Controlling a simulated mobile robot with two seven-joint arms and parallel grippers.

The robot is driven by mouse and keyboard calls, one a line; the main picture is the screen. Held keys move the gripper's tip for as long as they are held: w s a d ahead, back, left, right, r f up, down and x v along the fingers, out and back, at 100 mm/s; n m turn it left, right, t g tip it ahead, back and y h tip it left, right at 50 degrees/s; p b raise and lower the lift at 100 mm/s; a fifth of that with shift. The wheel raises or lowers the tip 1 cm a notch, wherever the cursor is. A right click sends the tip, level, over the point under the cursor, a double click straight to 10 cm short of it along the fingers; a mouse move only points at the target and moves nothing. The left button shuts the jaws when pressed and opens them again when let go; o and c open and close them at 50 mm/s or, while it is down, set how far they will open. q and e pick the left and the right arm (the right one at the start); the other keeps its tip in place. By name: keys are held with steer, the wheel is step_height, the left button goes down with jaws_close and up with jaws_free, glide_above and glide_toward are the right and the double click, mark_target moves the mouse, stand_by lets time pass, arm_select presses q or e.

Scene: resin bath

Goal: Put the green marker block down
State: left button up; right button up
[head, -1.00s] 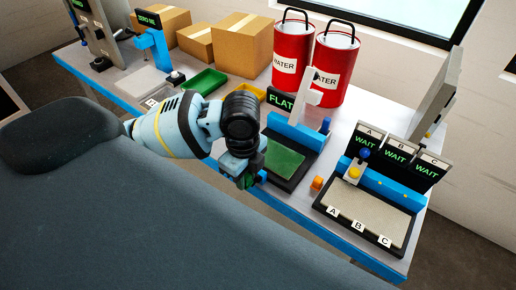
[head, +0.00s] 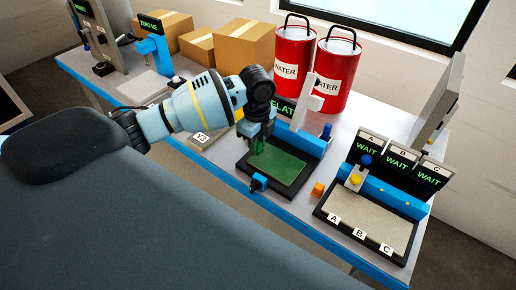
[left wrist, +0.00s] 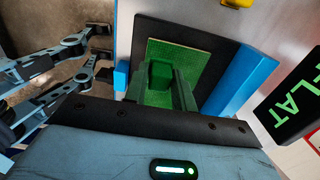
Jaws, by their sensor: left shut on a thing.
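My left gripper (head: 257,145) points down over the flat fixture's green pad (head: 288,166). It is shut on the green marker block (left wrist: 160,75), which shows between the fingers in the left wrist view. The block is over the green pad (left wrist: 185,55), near the pad's left part in the head view. The fingers hide part of the block, and I cannot tell whether it touches the pad.
A FLAT sign (left wrist: 295,108) and a blue bar (head: 305,138) stand behind the pad. An orange block (head: 318,189) is to its right, beside an A-B-C tray (head: 365,220) with WAIT displays. Two red water cans (head: 331,75) stand at the back.

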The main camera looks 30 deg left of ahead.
mark_target(258, 150)
arm_select(q)
steer(key=shift+w+a+f, duration=0.15)
steer(key=shift+w+f, duration=0.05)
steer(key=shift+w, duration=0.2)
steer(key=shift+f, duration=1.55)
steer(key=shift+f, duration=0.15)
steer(key=o, duration=0.9)
steer(key=shift+o, duration=0.2)
step_height(258, 150, up, 12)
steer(key=shift+r, duration=0.2)
